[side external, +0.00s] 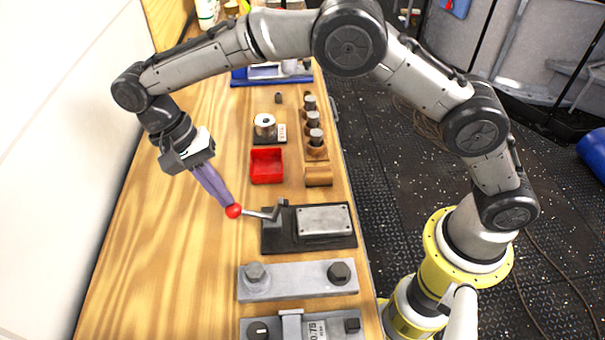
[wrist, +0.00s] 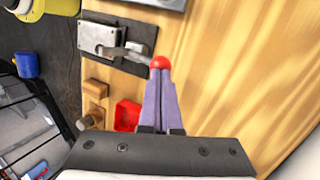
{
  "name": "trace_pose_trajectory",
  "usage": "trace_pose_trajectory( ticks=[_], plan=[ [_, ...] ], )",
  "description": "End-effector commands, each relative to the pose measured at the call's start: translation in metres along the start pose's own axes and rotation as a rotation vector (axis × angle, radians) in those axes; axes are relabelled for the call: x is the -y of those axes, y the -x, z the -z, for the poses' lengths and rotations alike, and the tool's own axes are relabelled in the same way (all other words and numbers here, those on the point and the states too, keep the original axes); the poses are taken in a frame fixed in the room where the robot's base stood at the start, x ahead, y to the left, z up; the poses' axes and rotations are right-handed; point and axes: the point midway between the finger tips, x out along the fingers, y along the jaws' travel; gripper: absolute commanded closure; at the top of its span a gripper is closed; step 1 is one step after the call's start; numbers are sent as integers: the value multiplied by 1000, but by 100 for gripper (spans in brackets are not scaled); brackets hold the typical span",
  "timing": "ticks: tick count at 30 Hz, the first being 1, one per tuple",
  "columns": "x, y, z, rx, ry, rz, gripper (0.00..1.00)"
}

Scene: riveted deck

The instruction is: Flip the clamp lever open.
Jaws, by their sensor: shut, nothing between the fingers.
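The clamp is a dark base plate (side external: 345,240) with a silver block (side external: 324,220) on it, lying on the wooden bench. Its metal lever (side external: 258,214) sticks out to the left and ends in a red ball knob (side external: 233,211). My gripper (side external: 226,203) has purple fingers, shut together, with the tips at the knob. In the wrist view the fingertips (wrist: 160,75) meet just below the red knob (wrist: 160,62), and the clamp's silver block (wrist: 98,37) is to the upper left. I cannot tell whether the tips touch the knob or sit just behind it.
A red tray (side external: 267,166), a metal spool (side external: 264,125) and a wooden block with several pegs (side external: 316,150) stand behind the clamp. A grey bar with two bolts (side external: 298,281) lies in front. The bench left of the lever is clear.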

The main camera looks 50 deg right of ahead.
Motion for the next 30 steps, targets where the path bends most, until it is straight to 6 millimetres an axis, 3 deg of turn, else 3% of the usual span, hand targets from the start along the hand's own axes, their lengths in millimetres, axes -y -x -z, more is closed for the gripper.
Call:
trace_pose_trajectory(
  ticks=[19, 30],
  plan=[
    [2, 2, 1, 0, 0, 1, 100],
    [3, 55, 1, -1, 0, 4, 100]
  ],
)
